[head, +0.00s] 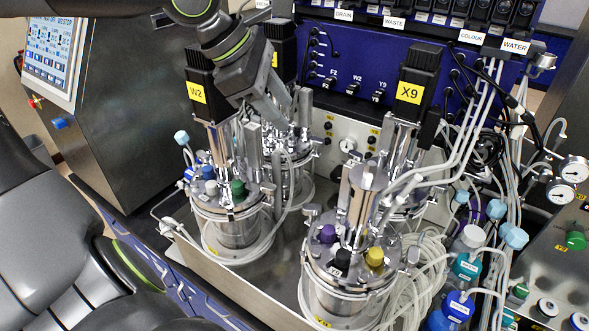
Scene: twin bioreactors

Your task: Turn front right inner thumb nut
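The front right vessel (340,298) is a steel pot with a clamped lid, purple, yellow and black caps and a tall central column. Small metal fittings sit around its lid rim, one at the left (312,210) and one at the right (411,256). They are too small to tell which is the inner thumb nut. My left gripper (276,112) reaches down from the top, behind and left of this vessel, above the vessels at the left. It is apart from the front right lid. Its fingertips blend with the metalwork, so its opening is unclear. My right gripper is not in view.
The front left vessel (228,238) carries a motor labelled W2 (200,82). A motor labelled X9 (413,80) stands behind the front right vessel. Loose tubing and bottles (466,268) crowd the right. A control cabinet (125,120) stands at the left.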

